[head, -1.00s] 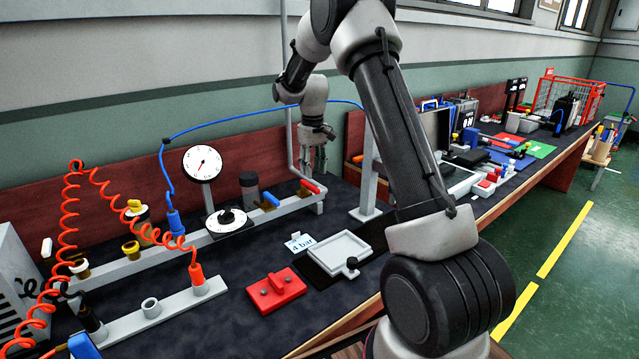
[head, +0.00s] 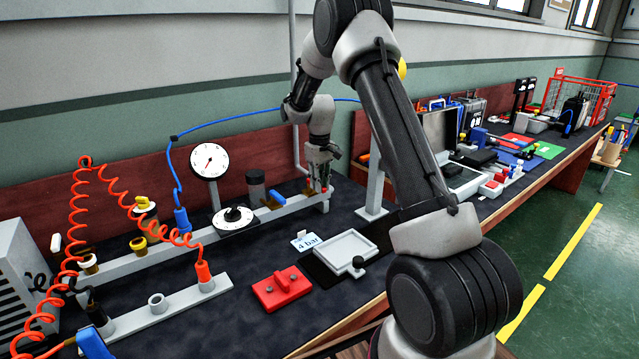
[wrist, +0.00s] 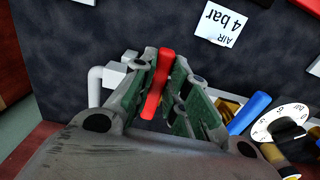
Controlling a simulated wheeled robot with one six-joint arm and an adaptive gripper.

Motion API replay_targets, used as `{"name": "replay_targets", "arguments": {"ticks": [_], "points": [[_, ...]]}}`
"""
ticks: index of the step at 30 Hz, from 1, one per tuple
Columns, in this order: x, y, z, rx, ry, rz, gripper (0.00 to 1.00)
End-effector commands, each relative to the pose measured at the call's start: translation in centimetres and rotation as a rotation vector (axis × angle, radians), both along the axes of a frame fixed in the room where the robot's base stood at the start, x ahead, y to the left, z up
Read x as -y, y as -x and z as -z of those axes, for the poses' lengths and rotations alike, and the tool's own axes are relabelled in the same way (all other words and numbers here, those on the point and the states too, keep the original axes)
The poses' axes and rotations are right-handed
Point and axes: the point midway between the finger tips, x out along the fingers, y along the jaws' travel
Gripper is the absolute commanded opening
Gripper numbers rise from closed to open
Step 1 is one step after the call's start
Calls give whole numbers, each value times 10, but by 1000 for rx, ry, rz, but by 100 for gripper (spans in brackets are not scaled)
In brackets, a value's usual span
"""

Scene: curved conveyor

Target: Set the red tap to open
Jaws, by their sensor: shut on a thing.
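The red tap's handle (wrist: 157,84) is a red lever that shows between the fingers in the wrist view. My gripper (wrist: 160,82) points down at it with one finger on each side, shut on the lever. In the head view my gripper (head: 319,186) is at the right end of the grey rail (head: 290,207), by the wall, and it hides most of the tap. The tap's body is largely hidden by the fingers in both views.
A blue-handled tap (wrist: 250,112) stands close beside my gripper, with a black dial (head: 234,217) beyond it. A round gauge (head: 209,161) stands behind. A "4 bar" card (head: 306,240), a grey tray (head: 347,249) and a red block (head: 282,289) lie in front.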

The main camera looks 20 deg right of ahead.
Motion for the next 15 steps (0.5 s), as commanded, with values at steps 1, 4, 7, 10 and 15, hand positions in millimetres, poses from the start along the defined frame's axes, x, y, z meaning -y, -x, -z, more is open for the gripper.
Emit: {"name": "replay_targets", "arguments": {"ticks": [1, 4, 7, 10, 15], "points": [[0, 0, 0, 0, 0, 0, 0], [0, 0, 0, 0, 0, 1, 0], [-1, 0, 0, 0, 0, 9, 0], [-2, 0, 0, 0, 0, 32, 0], [-6, 1, 0, 0, 0, 110, 0]]}}
